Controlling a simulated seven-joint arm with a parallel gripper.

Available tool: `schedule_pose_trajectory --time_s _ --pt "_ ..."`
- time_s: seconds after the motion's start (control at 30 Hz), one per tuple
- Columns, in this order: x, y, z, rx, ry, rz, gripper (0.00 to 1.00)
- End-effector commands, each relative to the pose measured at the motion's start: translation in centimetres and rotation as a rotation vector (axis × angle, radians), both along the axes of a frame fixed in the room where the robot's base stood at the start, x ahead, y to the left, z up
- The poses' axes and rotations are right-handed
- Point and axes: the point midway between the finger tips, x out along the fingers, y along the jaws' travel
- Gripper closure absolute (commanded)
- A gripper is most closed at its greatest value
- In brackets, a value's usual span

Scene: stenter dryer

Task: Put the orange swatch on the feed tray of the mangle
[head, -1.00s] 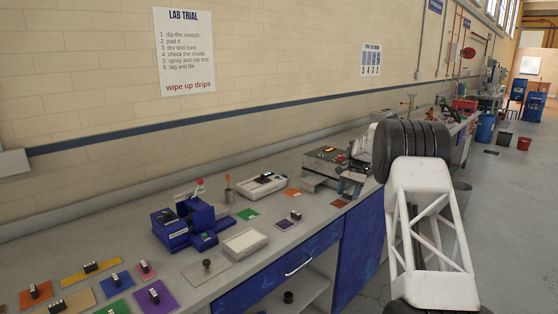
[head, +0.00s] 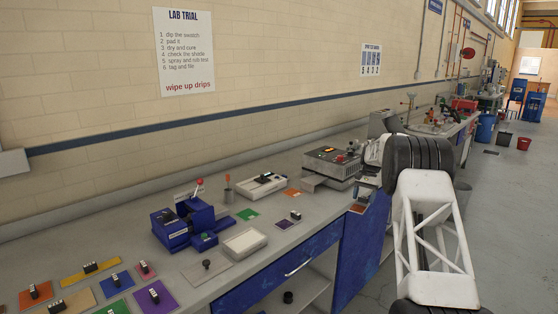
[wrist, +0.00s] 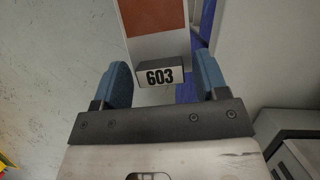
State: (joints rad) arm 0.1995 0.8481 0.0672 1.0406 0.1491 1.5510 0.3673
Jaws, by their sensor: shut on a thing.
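My gripper (head: 368,180) is above the bench's front edge at the far right end, shut on a dark block marked 603 (wrist: 160,75). The block sits on a pale card with an orange-rust swatch (wrist: 155,16), which hangs out beyond the fingers in the wrist view. In the head view the swatch (head: 357,208) shows below my gripper, against the blue cabinet. The mangle appears to be the blue machine (head: 180,228) with a red-knobbed lever, left of my gripper on the bench. A low blue part (head: 204,241) juts from its front; I cannot tell if it is the feed tray.
A pale flat tray (head: 244,241) stands right of the blue machine. A grey control box (head: 330,163) stands behind my gripper. Several coloured cards lie at the lower left.

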Motion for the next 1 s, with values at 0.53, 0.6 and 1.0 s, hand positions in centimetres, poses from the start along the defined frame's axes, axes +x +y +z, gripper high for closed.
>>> schedule_pose_trajectory --time_s 0.53,0.6,1.0 --pt "-5.4 3.7 -11.8 0.001 0.004 0.153 0.68" --pt "-6.8 4.3 -14.1 0.001 0.004 0.186 0.68" --pt "-16.2 8.3 -26.8 0.001 0.004 0.375 0.68"
